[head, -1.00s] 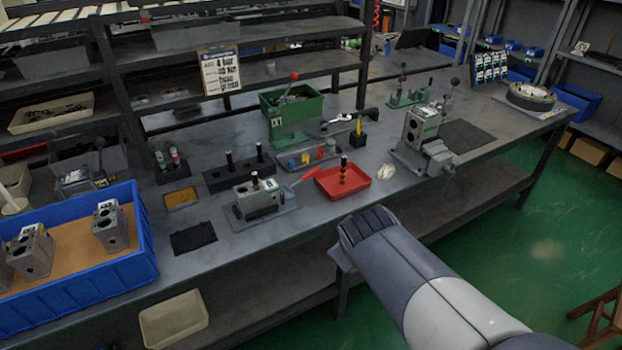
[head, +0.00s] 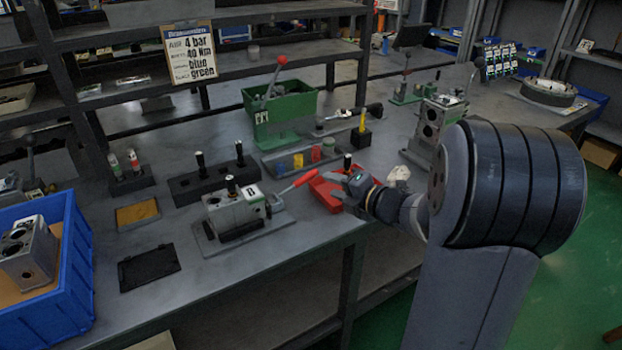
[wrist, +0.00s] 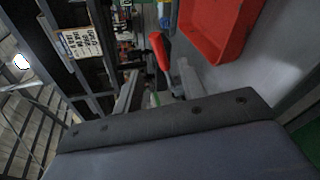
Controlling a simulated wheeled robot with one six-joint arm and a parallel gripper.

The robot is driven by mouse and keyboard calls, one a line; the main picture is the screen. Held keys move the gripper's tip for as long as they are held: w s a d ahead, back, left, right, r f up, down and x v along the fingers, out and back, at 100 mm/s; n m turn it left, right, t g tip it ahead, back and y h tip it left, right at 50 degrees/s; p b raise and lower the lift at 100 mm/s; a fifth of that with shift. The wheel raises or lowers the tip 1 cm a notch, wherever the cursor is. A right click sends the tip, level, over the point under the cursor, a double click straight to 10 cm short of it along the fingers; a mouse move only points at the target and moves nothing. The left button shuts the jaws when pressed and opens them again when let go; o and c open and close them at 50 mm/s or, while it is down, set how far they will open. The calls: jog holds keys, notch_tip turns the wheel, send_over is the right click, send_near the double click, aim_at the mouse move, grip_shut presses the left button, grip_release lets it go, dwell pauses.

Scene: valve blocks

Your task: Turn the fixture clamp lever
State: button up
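The fixture (head: 234,212) is a grey valve block on a grey plate near the bench's front edge, with a black knob on top. Its clamp lever (head: 298,183) has a red handle rising to the right toward the red tray (head: 326,192). My gripper (head: 345,186) is over the tray, just right of the handle tip, and appears apart from it. In the wrist view the red handle (wrist: 159,50) stands near the middle, with the red tray (wrist: 215,32) right of it. A dark body with bolts covers the lower part. The fingers are too unclear to tell their opening.
Behind the fixture are a black rack (head: 215,178) and a green bin (head: 282,112) beside another red-knobbed lever. A blue crate (head: 75,270) stands at left. Another grey fixture (head: 434,125) is at right, partly behind my arm. A black mat (head: 148,268) lies left of the fixture.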

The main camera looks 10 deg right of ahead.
aim_at(311, 178)
jog(key=x, duration=1)
jog(key=shift+w+a, duration=0.15)
jog(key=shift+w, duration=0.05)
grip_shut()
